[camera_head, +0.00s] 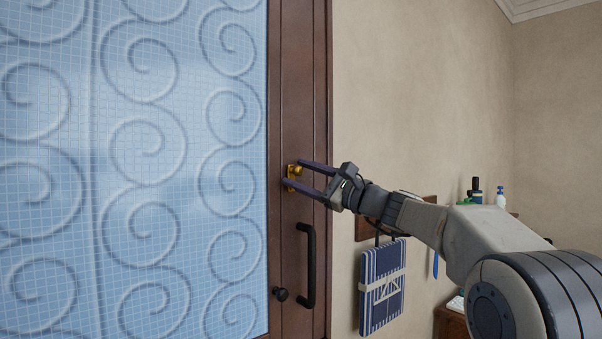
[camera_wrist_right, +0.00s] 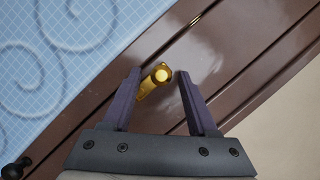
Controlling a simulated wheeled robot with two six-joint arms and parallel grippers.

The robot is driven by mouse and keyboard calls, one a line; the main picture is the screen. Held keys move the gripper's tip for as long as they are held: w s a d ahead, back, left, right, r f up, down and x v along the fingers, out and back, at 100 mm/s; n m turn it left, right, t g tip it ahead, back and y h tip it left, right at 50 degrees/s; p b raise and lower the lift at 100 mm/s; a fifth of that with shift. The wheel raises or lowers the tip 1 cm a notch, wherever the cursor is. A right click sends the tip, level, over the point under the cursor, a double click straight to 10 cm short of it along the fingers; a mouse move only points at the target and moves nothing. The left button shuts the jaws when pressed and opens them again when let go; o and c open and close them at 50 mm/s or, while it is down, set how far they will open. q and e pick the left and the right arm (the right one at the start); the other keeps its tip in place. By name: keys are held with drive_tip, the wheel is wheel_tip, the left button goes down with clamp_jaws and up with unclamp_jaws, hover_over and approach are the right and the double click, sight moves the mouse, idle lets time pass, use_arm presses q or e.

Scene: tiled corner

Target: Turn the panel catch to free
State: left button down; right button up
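The panel catch (camera_head: 292,176) is a small brass piece on the brown wooden frame at the right edge of the blue patterned panel (camera_head: 150,130). In the right wrist view the catch (camera_wrist_right: 155,80) shows a round knob on a brass plate, between the fingers. My right gripper (camera_head: 298,174) is open, its two dark fingers reaching to either side of the catch. A gap shows between the knob and each finger in the wrist view (camera_wrist_right: 158,75). The lower part of the brass piece lies close to the left finger; I cannot tell whether they touch. My left gripper is out of view.
A striped blue bag (camera_head: 382,287) hangs from a wooden wall rack (camera_head: 364,229). Bottles (camera_head: 476,190) stand at the right, behind my arm.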

drive_tip(key=shift+s+r, duration=0.15)
drive_tip(key=shift+r, duration=0.05)
drive_tip(key=b+v, duration=0.4)
drive_tip(key=v, duration=0.6)
drive_tip(key=shift+d, duration=0.15)
drive_tip(key=shift+s+f, duration=0.15)
